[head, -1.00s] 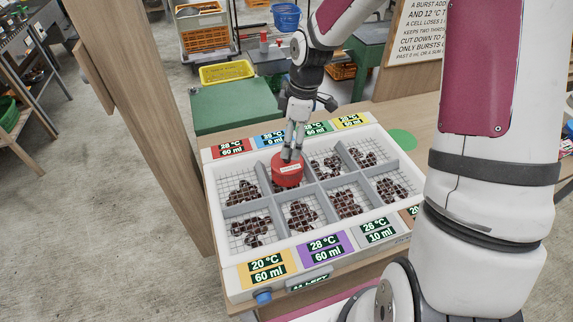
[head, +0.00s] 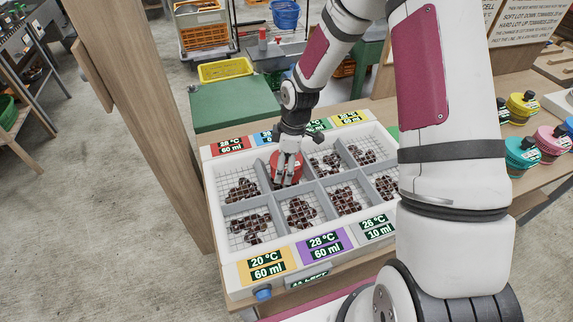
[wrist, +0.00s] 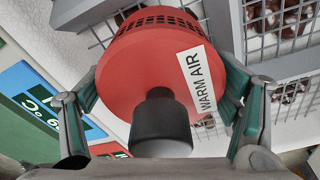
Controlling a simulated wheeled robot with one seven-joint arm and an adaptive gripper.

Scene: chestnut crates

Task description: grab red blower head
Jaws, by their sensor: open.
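The red blower head (head: 299,162) stands in the back row of the white tray, second compartment from the left. In the wrist view the red blower head (wrist: 150,55) fills the middle, with a round slotted rim, a black knob (wrist: 160,122) and a "WARM AIR" label. My gripper (head: 287,178) is at the red head, and its fingers cover part of it. In the wrist view my gripper (wrist: 162,92) is open, one finger on each side of the head. I see no clear grip; whether a finger touches the side cannot be told.
The white tray (head: 228,258) has grey dividers and wire mesh over chestnuts in several cells. Yellow (head: 522,107), teal (head: 522,157) and pink (head: 552,140) blower heads stand on the bench to the right. A wooden post (head: 150,120) rises left of the tray.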

